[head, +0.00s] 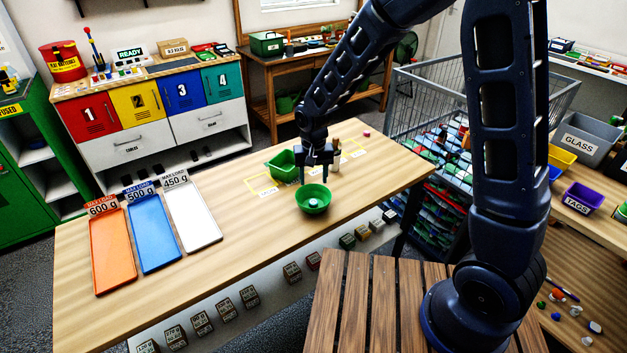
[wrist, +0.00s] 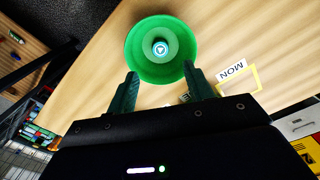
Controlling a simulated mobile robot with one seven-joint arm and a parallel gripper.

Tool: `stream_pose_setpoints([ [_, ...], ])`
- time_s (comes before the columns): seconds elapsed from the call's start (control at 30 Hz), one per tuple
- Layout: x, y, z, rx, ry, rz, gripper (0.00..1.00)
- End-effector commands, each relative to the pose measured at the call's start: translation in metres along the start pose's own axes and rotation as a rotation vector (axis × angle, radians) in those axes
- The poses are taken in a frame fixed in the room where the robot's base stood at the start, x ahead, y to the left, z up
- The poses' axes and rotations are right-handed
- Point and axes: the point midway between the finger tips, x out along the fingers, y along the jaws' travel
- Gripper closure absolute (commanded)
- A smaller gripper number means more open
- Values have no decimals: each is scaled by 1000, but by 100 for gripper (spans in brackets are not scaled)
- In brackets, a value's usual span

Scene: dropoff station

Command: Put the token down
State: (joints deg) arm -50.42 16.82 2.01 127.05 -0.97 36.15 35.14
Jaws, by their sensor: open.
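The token (head: 313,202) is a small round piece lying inside a round green bowl (head: 313,209) on the wooden table. In the wrist view the token (wrist: 161,48) shows a light ring with a blue centre, near the middle of the green bowl (wrist: 142,64). My gripper (head: 316,182) is above the bowl, its fingers pointing down. In the wrist view my gripper (wrist: 162,82) has its two fingers apart with nothing between them, and the token lies beyond the fingertips.
A green bin (head: 281,165) stands just behind the bowl, within yellow floor-style markings on the table. Orange (head: 112,262), blue (head: 153,240) and white (head: 193,222) trays lie at the left. A wire cart (head: 420,120) stands beyond the right edge. The middle tabletop is clear.

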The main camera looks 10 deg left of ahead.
Motion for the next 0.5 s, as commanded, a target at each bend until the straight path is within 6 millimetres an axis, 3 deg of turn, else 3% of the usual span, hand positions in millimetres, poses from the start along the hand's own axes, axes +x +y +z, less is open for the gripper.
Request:
stream_pose_setpoints([
  [0.3, -3, 3, -1, 3, 3, -2, 48],
  [0.5, -36, 40, -9, 30, 33, -16, 48],
])
